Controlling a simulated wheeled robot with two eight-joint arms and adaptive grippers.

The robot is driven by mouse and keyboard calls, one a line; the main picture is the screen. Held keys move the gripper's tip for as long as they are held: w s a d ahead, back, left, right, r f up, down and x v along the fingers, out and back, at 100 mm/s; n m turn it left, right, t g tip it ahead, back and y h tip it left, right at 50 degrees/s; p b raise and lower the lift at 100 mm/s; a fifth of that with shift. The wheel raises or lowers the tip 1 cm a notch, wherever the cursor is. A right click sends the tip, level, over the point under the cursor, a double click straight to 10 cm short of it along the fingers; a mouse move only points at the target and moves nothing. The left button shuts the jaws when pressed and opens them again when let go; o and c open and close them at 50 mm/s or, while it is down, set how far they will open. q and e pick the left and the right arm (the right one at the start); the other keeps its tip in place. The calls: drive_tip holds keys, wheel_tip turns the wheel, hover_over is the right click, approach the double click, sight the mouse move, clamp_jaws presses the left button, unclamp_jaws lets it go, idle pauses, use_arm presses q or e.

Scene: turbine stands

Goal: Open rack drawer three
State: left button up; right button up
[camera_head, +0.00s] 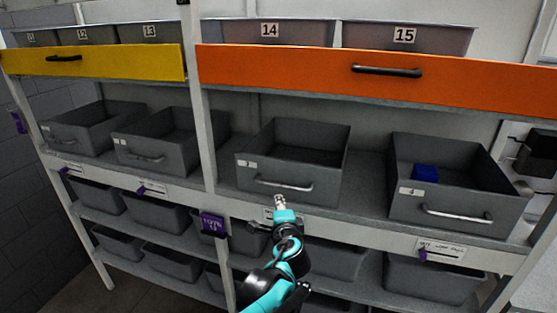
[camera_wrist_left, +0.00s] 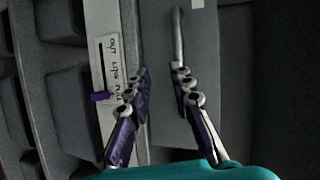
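Rack drawer three is a grey open-topped bin (camera_head: 325,168) on the middle shelf, with a small "3" label and a pale bar handle (camera_head: 283,185) on its front. It looks empty inside. My left gripper (camera_head: 280,202) is just below and in front of that handle. In the left wrist view, the gripper (camera_wrist_left: 160,74) has its two fingers apart with nothing between them. The handle (camera_wrist_left: 178,40) lies just beyond the tip of the right-hand finger. I cannot tell whether they touch. My right gripper is not in view.
Drawer four (camera_head: 445,205), with a blue block (camera_head: 426,173) inside, stands to the right. Two similar grey bins stand to the left. An orange drawer (camera_head: 480,80) and a yellow drawer (camera_head: 120,62) are above. A shelf post (camera_head: 200,110) rises left of drawer three.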

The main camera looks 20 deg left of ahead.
sight(282, 187)
use_arm(q)
drive_tip(key=shift+m+t, duration=0.5)
drive_tip(key=shift+m, duration=0.2)
drive_tip(key=w, duration=0.3)
drive_tip(key=w+a, duration=0.1)
drive_tip(key=w, duration=0.2)
drive_tip(key=w+a, duration=0.1)
drive_tip(key=w, duration=0.2)
drive_tip(key=shift+w+r, duration=0.1)
drive_tip(key=shift+r, duration=0.25)
drive_tip(key=shift+d, duration=0.1)
clamp_jaws()
